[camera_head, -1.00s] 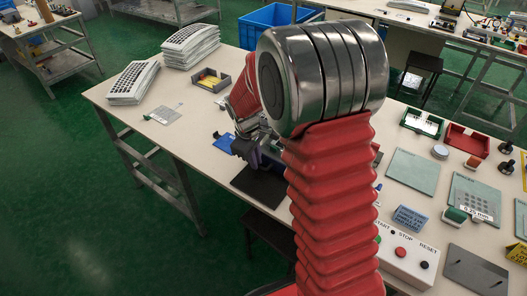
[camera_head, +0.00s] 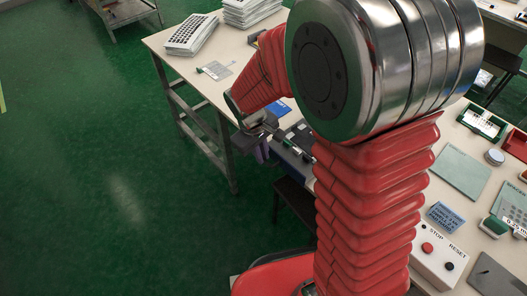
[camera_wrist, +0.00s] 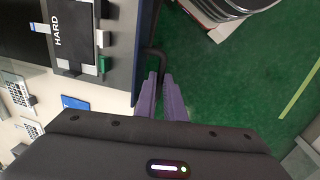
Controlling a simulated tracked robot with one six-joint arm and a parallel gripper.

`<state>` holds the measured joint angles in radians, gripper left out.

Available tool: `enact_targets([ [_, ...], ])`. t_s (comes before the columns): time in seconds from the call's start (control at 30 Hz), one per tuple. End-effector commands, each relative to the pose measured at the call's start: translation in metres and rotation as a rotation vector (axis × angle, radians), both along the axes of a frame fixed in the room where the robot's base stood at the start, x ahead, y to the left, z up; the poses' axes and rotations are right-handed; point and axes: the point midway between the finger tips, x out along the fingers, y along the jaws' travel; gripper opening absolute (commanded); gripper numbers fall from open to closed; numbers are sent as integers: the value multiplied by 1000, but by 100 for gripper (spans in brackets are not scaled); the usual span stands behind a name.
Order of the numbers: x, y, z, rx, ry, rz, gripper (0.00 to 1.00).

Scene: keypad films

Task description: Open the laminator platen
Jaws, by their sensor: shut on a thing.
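My gripper (camera_wrist: 163,100), with purple fingers, is shut on a dark bent handle (camera_wrist: 152,56) at the edge of the laminator. The handle shows between the fingertips in the wrist view. The laminator (camera_wrist: 122,45) is a grey-blue body with a dark part marked HARD on its left. In the head view, my gripper (camera_head: 262,150) is at the near table edge, and the laminator (camera_head: 297,145) is mostly hidden behind my red arm. I cannot tell how far the platen is raised.
A control box (camera_head: 438,258) with STOP and RESET buttons stands at right. A dark stool (camera_head: 296,200) is under the near edge.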

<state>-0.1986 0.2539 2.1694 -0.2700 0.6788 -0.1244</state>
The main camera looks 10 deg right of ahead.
Motion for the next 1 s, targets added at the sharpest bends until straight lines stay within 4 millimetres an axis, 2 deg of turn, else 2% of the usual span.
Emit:
enact_targets([
  [0.07, 0, 0, 0, 0, 0, 0, 0],
  [0.1, 0, 0, 0, 0, -1, 0, 10],
  [0.37, 1, 0, 0, 0, -1, 0, 28],
  [0.73, 1, 0, 4, 0, -2, -1, 28],
  [0.87, 0, 2, 16, 1, -3, 0, 28],
  [1.0, -1, 5, 35, 1, -5, 0, 28],
])
